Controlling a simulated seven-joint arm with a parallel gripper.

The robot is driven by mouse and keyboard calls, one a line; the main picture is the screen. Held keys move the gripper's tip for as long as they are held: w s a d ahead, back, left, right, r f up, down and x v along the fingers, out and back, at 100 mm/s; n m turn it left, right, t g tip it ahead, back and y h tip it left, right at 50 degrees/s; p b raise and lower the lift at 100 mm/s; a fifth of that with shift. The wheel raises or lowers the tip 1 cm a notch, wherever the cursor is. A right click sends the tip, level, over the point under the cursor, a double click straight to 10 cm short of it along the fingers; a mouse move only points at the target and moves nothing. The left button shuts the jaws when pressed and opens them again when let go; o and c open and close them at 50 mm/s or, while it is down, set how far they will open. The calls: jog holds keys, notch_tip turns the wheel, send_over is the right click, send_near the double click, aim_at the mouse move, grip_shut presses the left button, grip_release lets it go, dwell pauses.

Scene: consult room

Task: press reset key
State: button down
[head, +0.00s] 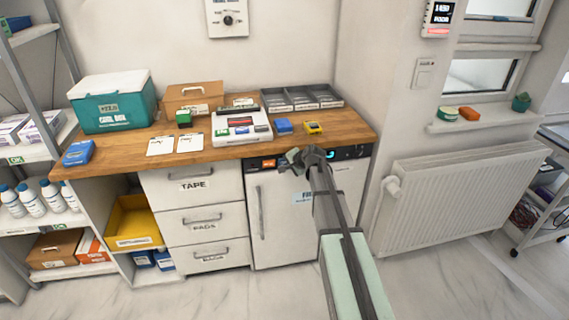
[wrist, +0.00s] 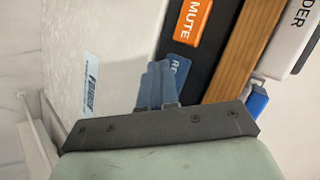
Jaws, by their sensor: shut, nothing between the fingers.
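The white fridge (head: 275,215) under the counter has a dark control strip (wrist: 217,65) along its top edge. An orange key marked MUTE (wrist: 192,21) is on the strip; it also shows in the head view (head: 268,163). Beside it is a blue key (wrist: 180,64) whose lettering is mostly covered by my fingers; only its first letters show. My gripper (wrist: 156,66) is shut and empty, its fingertips over or right beside the blue key. I cannot tell whether they touch it. In the head view my gripper (head: 296,156) stands in front of the strip and hides part of it.
Drawers (head: 195,189) are to the left. A radiator (head: 455,195) stands at right. The floor in front is clear.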

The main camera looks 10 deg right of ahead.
jog(key=shift+w, duration=0.5)
dwell(0.5)
jog(key=shift+s, duration=0.1)
dwell(0.3)
jog(key=shift+s, duration=0.85)
jog(key=s, duration=0.5)
dwell(0.3)
dwell(0.6)
